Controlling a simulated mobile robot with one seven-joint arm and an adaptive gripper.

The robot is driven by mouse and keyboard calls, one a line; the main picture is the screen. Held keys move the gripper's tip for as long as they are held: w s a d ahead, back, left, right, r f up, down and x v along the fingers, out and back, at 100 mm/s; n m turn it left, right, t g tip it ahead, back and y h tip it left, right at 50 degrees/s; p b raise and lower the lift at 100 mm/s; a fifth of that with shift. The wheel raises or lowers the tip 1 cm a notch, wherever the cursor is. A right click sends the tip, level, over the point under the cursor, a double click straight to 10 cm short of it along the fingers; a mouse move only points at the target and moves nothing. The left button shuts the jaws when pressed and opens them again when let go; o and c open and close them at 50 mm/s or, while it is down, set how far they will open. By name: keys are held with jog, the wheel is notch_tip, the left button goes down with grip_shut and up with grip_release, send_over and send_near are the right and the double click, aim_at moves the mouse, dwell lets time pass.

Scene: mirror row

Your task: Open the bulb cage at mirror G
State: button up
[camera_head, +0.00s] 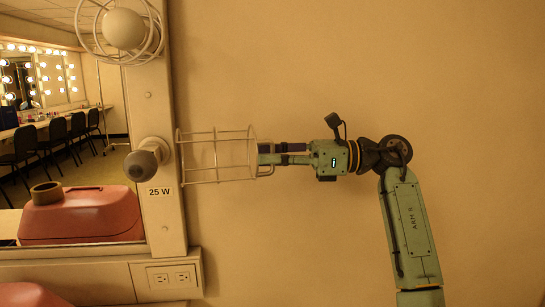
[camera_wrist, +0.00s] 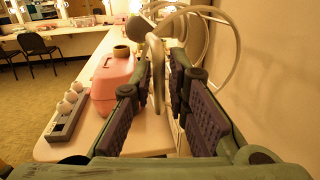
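The bulb cage (camera_head: 217,157), a pale wire basket, stands out sideways to the right of the mirror frame, its wide rim near the frame's edge. The dark grey bulb (camera_head: 147,160) beside it on the frame is uncovered, above a "25 W" label. My gripper (camera_head: 264,154) is at the cage's narrow right end. In the wrist view, a bent wire (camera_wrist: 157,75) of the cage lies between my fingertips (camera_wrist: 161,82). The fingers stand apart, with some gap showing beside the wire; I cannot tell whether either touches it. No letter G is readable.
A second cage (camera_head: 97,42) surrounds a white bulb (camera_head: 124,29) higher on the frame. A pink case (camera_wrist: 113,78) and a grey tray (camera_wrist: 66,118) with pale bulbs are on the counter (camera_wrist: 148,137). The wall (camera_head: 330,60) is close on the right.

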jog(key=shift+o, duration=1.1)
jog(key=s+d, duration=0.1)
jog(key=d, duration=1.1)
